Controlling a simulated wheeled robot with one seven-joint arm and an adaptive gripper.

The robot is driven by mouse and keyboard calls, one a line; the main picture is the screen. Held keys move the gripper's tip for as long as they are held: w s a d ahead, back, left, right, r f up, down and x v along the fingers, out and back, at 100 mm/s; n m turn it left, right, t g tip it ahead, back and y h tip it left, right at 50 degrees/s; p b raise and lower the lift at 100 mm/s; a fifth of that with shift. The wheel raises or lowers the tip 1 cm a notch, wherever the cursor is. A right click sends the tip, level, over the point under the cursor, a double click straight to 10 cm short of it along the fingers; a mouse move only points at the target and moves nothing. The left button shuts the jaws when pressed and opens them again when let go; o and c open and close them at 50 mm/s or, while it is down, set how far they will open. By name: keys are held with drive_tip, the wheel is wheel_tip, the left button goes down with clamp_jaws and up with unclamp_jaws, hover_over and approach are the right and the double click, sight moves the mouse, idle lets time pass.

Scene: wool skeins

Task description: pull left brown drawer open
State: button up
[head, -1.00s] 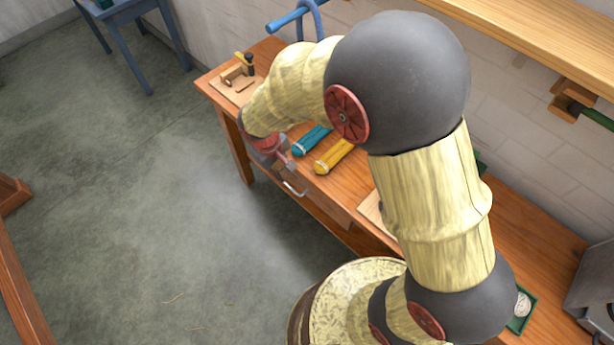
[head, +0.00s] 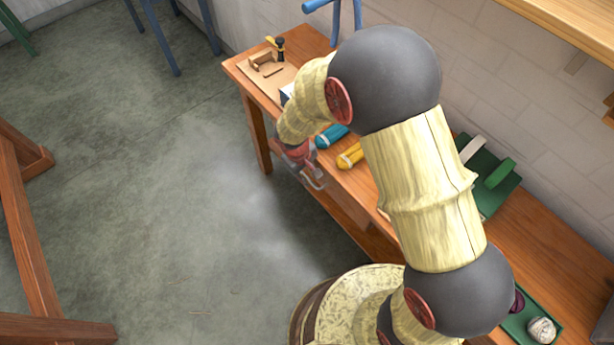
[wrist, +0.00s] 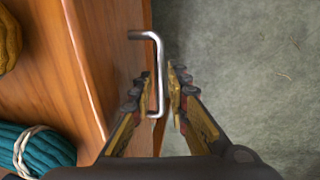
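The brown drawer front (wrist: 128,65) shows in the wrist view under the edge of the orange-brown workbench (wrist: 55,85). Its silver bar handle (wrist: 155,45) sticks out from it. My gripper (wrist: 160,85) is at the handle, one finger on each side of the bar, the left finger between bar and drawer front. A narrow gap seems to show, and firm contact is not visible. In the head view my gripper (head: 308,172) is at the bench's front edge, and my arm hides much of the drawer. I see no clear opening of the drawer.
A teal skein (head: 332,135) and a yellow skein (head: 350,156) lie on the bench near the gripper. A green carrier (head: 490,178) stands farther right. The grey floor (head: 180,220) before the bench is clear. A wooden frame (head: 22,230) stands at the left.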

drive_tip(key=c, duration=0.3)
clamp_jaws()
idle(0.6)
